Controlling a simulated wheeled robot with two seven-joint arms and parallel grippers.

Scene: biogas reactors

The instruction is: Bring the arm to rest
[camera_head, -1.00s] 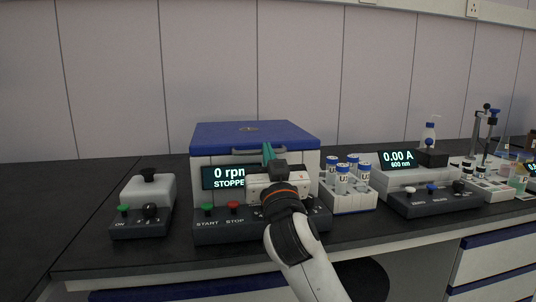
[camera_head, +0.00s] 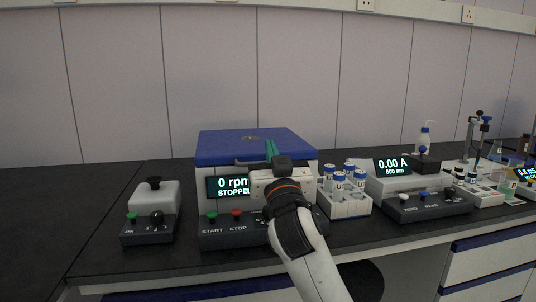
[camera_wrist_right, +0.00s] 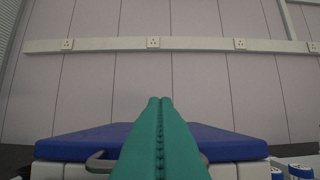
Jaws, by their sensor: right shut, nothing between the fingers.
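My right arm comes in from the bottom of the head view. My right gripper (camera_head: 271,150) is in front of the centrifuge with the blue lid (camera_head: 250,140), its teal fingers pointing at the lid. The fingers are together and empty; they also show in the right wrist view (camera_wrist_right: 160,103). The lid looks closed, and its handle (camera_wrist_right: 101,162) shows beside the fingers. The centrifuge display (camera_head: 230,187) reads "0 rpm STOPPED" and is partly covered by the gripper. My left gripper is not in view.
Left of the centrifuge is a small grey device (camera_head: 151,205) with knobs. To the right are a rack of blue-capped vials (camera_head: 344,206), a photometer (camera_head: 410,190) reading 0.00 A, and a wash bottle (camera_head: 424,141). The bench's left end (camera_head: 60,210) is clear.

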